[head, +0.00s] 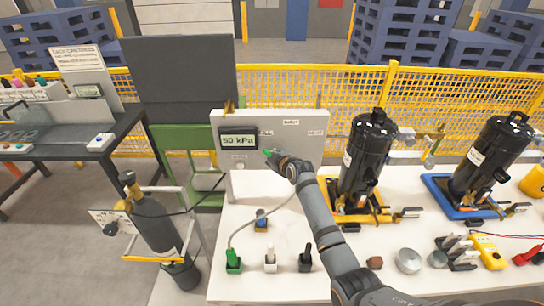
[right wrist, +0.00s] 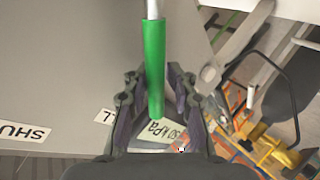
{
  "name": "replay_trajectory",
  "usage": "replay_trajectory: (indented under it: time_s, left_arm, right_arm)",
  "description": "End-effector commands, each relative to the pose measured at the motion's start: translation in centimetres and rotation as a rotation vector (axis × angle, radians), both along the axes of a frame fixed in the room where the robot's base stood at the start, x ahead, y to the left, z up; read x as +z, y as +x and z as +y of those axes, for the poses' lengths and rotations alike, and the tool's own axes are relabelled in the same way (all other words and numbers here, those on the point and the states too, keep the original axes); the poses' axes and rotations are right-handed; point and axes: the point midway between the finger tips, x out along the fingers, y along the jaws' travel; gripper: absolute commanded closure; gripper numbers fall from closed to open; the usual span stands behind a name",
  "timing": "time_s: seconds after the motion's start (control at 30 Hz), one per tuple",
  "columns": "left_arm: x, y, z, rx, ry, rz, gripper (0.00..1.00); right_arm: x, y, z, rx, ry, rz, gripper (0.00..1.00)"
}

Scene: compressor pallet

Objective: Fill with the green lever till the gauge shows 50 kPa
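The gauge (head: 238,138) on the white upright panel (head: 305,122) reads 50 kPa. It also shows, tilted, in the right wrist view (right wrist: 165,133) below the lever's end. The green lever (right wrist: 154,65) is a green sleeve on a metal rod. In the head view only its small green tip (head: 267,153) shows at my right gripper. My right gripper (head: 277,158) is at the panel, just right of and below the gauge. In the right wrist view its fingers (right wrist: 155,82) close in on both sides of the green sleeve. My left gripper is not in view.
Green (head: 233,262), white (head: 270,260) and black (head: 305,259) fittings stand at the white table's front. A hose runs from the green one. Two black compressors (head: 368,155) (head: 492,155) stand right of my arm. A dark gas cylinder (head: 155,222) stands left of the table.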

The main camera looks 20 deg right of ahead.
Motion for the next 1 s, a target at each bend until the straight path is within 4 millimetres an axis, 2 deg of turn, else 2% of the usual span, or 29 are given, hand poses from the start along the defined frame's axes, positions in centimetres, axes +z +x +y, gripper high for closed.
replay_trajectory:
  time_s: [0.1,0.37,0.47,0.57,0.9,1.0]
  left_arm:
    - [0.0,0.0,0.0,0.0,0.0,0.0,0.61]
    - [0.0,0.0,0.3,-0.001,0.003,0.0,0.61]
    - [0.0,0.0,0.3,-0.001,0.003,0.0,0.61]
    - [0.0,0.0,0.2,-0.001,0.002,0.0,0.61]
    - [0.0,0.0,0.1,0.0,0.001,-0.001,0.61]
    - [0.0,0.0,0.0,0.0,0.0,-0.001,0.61]
  right_arm:
    - [0.2,0.1,0.0,0.0,-0.001,-0.005,0.62]
    - [0.5,0.1,-0.1,-0.001,-0.001,-0.011,0.62]
    - [0.8,-0.4,-0.2,-0.002,-0.002,-0.012,0.62]
    - [1.4,-1.8,-0.3,-0.001,-0.002,-0.013,0.62]
    - [4.5,-8.6,-1.2,-0.001,-0.003,-0.01,0.62]
    - [5.2,-9.9,-1.4,-0.002,-0.002,-0.01,0.62]
